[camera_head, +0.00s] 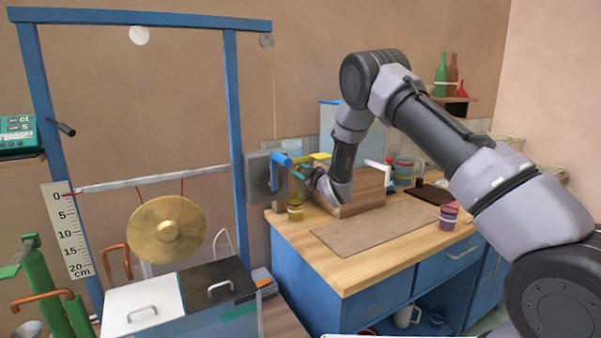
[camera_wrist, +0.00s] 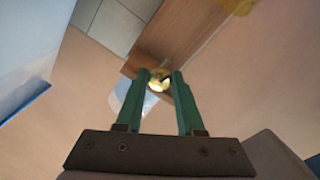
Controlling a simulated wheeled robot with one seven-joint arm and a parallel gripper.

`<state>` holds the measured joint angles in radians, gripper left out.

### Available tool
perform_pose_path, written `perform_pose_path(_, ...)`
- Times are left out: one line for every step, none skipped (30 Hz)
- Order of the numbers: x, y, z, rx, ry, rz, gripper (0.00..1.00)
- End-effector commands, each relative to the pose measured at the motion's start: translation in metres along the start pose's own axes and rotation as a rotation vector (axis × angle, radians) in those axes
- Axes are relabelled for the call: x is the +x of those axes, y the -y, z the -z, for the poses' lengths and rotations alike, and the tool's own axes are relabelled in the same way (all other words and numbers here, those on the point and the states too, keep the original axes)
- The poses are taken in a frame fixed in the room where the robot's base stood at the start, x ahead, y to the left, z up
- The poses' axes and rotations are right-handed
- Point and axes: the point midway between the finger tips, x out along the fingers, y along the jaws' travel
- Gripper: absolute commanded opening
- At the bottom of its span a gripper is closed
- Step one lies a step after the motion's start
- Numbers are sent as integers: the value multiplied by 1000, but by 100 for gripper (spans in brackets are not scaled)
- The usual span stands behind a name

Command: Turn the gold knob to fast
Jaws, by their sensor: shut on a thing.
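The gold knob (camera_wrist: 159,84) shows in the wrist view between the green fingertips of my gripper (camera_wrist: 161,76), which is shut on it. A dark mark shows on the knob's face. The knob sits at the end of a brown wooden piece (camera_wrist: 185,35). In the head view my gripper (camera_head: 301,172) is at the left end of the counter, near a blue lever (camera_head: 282,159) on a grey wall plate (camera_head: 256,176). The knob cannot be made out there, and I cannot read any speed marking.
A wooden box (camera_head: 361,198) stands close to the right of my gripper. A small yellow jar (camera_head: 295,213) is below it on the counter (camera_head: 312,257). A blue frame (camera_head: 237,140) with a hanging gong (camera_head: 167,230) stands to the left.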

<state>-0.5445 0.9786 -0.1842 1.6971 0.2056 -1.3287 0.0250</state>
Motion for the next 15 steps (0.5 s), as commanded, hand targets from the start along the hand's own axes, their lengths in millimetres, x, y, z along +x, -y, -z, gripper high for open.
perform_pose_path(0, 0, 0, -32, 0, 1, 0)
perform_pose_path(0, 0, 0, -53, 0, 1, 0)
perform_pose_path(0, 0, 0, -79, 0, 1, 0)
perform_pose_path(0, 0, 0, -96, 0, 1, 0)
perform_pose_path(0, 0, 0, -114, 0, 1, 0)
perform_pose_path(0, 0, 0, -135, 0, 1, 0)
perform_pose_path(0, 0, 0, -150, 0, 1, 0)
perform_pose_path(0, 0, 0, -163, 0, 1, 0)
perform_pose_path(0, 0, 0, -179, 0, 1, 0)
perform_pose_path(0, 0, 0, -190, 0, 1, 0)
perform_pose_path(0, 0, 0, -201, 0, 1, 0)
perform_pose_path(0, 0, 0, -211, 0, 1, 0)
perform_pose_path(0, 0, 0, -219, 0, 1, 0)
perform_pose_path(0, 0, 0, -225, 0, 1, 0)
perform_pose_path(0, 0, 0, -233, 0, 1, 0)
